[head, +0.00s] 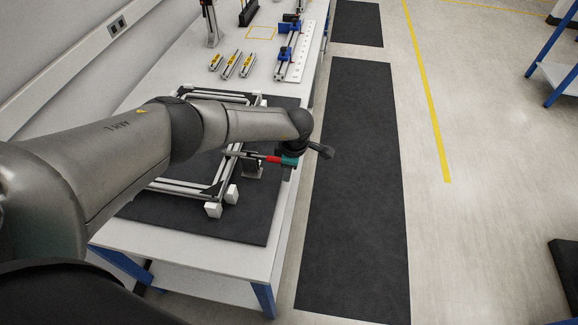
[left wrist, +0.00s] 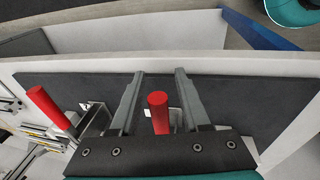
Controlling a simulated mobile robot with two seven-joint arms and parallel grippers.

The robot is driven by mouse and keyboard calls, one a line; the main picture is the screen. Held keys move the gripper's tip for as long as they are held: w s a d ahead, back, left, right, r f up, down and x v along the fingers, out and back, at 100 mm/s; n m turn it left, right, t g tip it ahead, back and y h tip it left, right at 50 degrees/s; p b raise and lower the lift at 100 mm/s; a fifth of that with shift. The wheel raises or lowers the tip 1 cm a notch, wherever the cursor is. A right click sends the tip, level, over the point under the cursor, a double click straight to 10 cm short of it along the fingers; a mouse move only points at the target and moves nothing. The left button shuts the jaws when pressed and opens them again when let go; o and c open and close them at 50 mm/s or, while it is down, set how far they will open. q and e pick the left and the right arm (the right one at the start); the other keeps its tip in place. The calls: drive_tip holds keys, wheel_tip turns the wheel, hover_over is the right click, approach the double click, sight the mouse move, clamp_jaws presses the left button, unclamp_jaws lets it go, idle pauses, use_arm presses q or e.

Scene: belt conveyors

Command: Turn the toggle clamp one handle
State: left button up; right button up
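Two red clamp handles show in the left wrist view. One red handle (left wrist: 158,112) stands between the two fingers of my left gripper (left wrist: 159,76), with a visible gap on each side. The other red handle (left wrist: 48,108) leans at the left, beside a metal clamp bracket (left wrist: 93,118). The fingers are apart and empty. I cannot tell which handle belongs to clamp one. In the head view one red handle (head: 273,159) shows beside my left wrist, above a clamp base (head: 252,170); my left fingers are hidden there. My right gripper is not in view.
An aluminium frame (head: 180,188) with white corner blocks lies on a black mat (head: 240,227) on the white table. Several yellow-marked parts (head: 231,65) and a blue fixture (head: 288,46) stand farther back.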

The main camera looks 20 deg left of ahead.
use_arm(q)
drive_tip(key=shift+o, duration=0.2)
drive_tip(key=shift+r, duration=0.15)
drive_tip(key=shift+r, duration=0.2)
drive_tip(key=p+v, duration=0.1)
drive_tip(key=v, duration=1.3)
drive_tip(key=shift+r, duration=0.35)
drive_tip(key=shift+s, duration=0.1)
